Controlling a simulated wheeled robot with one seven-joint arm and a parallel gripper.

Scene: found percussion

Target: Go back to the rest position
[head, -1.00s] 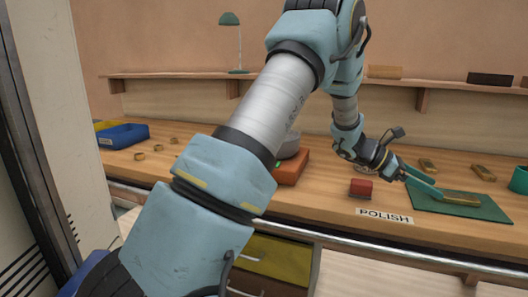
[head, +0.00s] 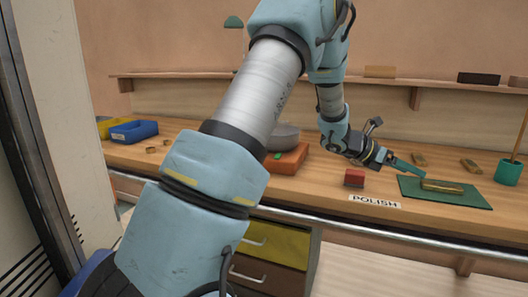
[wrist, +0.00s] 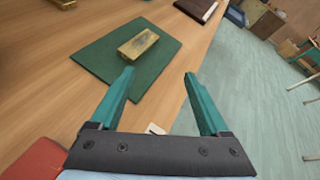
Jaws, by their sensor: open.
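My gripper (head: 408,165) is open and empty, above the bench at the left edge of the green mat (head: 472,200). Its two teal fingers (wrist: 160,90) are spread apart in the wrist view. A brass bar (head: 442,186) lies on the mat, apart from the fingers; in the wrist view the bar (wrist: 138,45) is beyond the left fingertip. My arm crosses the middle of the head view and hides part of the bench.
A red block (head: 354,178) sits left of the mat, with a POLISH label (head: 375,201) in front. Brass pieces (head: 470,166) lie behind the mat. A teal cup (head: 509,172) stands at right. An orange scale-like box (head: 290,160) and blue bin (head: 134,131) are left. A shelf (head: 340,84) runs above.

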